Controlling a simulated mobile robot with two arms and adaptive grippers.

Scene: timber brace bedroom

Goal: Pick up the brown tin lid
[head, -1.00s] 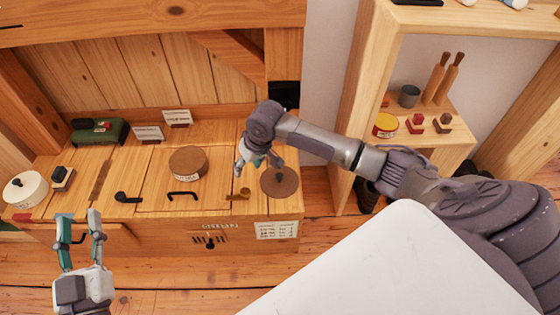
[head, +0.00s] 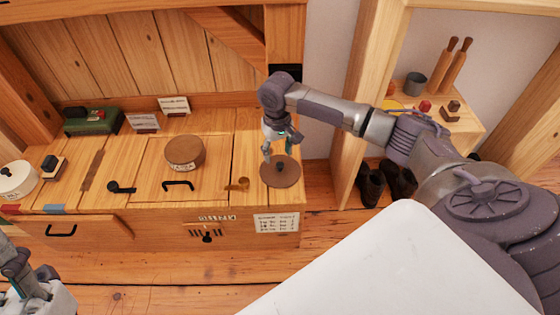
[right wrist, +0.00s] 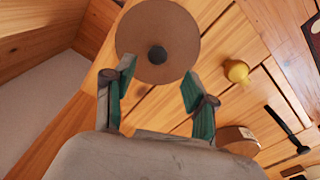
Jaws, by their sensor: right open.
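The brown tin lid (head: 270,178), a flat disc with a dark knob, lies on the right end of the wooden chest top. It also shows in the right wrist view (right wrist: 180,33), with its knob toward the fingers. My right gripper (head: 279,155) is open and empty just above the lid. In the right wrist view its spread fingers (right wrist: 158,78) point at the lid, one on each side of the knob, and appear apart from it. My left gripper (head: 28,295) is cut off at the lower left corner, its fingertips not clearly shown.
A round wooden box (head: 185,153), a black handle (head: 178,185) and a brass fitting (head: 237,184) stand left of the lid. A green case (head: 92,121) and small cards are behind. A shelf unit (head: 368,95) rises on the right.

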